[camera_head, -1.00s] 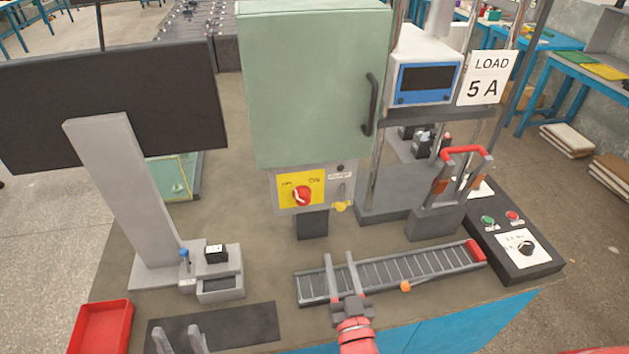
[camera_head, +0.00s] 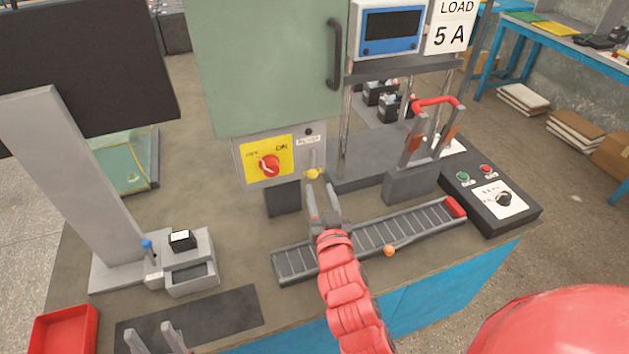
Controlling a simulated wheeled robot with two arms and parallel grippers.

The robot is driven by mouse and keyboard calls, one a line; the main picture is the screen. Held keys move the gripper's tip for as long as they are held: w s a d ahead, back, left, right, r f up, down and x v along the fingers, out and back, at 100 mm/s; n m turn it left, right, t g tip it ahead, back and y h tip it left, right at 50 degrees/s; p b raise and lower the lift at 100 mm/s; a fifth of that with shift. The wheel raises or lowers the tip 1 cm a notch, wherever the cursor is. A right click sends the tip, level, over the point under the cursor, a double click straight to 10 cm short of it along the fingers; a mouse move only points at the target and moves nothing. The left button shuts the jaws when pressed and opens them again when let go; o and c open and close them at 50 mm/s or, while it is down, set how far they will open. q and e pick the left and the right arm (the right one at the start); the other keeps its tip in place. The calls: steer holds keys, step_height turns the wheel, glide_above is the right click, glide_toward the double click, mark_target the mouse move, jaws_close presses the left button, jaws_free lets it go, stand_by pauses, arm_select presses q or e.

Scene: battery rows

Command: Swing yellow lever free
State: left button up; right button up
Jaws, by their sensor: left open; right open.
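The yellow lever (camera_head: 313,174) is a small yellow-tipped handle on the lower right of the switch panel, below the green cabinet (camera_head: 265,60). Its grey stem runs up the panel beside the yellow plate with a red rotary knob (camera_head: 269,166). My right gripper (camera_head: 320,189) is open, its fingers pointing at the panel just below the lever tip. I cannot tell whether a finger touches it. My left gripper (camera_head: 152,332) is open and empty at the bottom left, over the dark mat (camera_head: 225,312).
A roller track (camera_head: 405,234) with an orange ball on its front edge lies under my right arm. A red-handled frame (camera_head: 437,104) and a control box (camera_head: 500,200) stand to the right. A grey battery fixture (camera_head: 190,275) and red tray (camera_head: 65,328) are at left.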

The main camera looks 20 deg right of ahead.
mark_target(313, 166)
steer(key=w, duration=0.4)
steer(key=w+d+p, duration=0.1)
steer(key=w, duration=0.1)
steer(key=shift+w+r, duration=0.1)
steer(key=shift+r, duration=0.1)
steer(key=shift+w+f, duration=0.1)
steer(key=shift+w, duration=0.65)
jaws_close()
